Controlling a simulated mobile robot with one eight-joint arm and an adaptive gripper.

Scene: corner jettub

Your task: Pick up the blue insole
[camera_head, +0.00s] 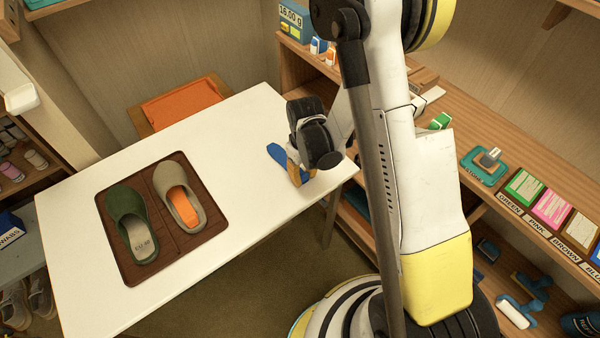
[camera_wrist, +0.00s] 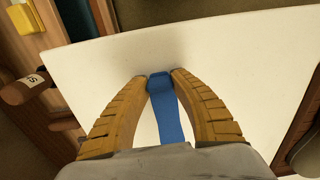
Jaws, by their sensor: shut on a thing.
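The blue insole (camera_head: 277,153) is at the right end of the white table (camera_head: 240,125), beside and partly behind my gripper. In the wrist view the blue insole (camera_wrist: 168,115) runs between my two tan fingers, its end pinched at the fingertips. My gripper (camera_wrist: 160,76) is shut on it. In the head view my gripper (camera_head: 297,172) is low over the table near its right edge, partly hidden by my wrist. Whether the insole still touches the table is hard to tell.
A brown mat (camera_head: 150,260) on the table's left holds a green slipper (camera_head: 125,205) and a grey-beige slipper (camera_head: 170,180) with an orange insole (camera_head: 184,207). An orange-seated chair (camera_head: 180,103) stands behind. A wooden shelf (camera_head: 490,205) with colored boxes lines the right. The table's middle is clear.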

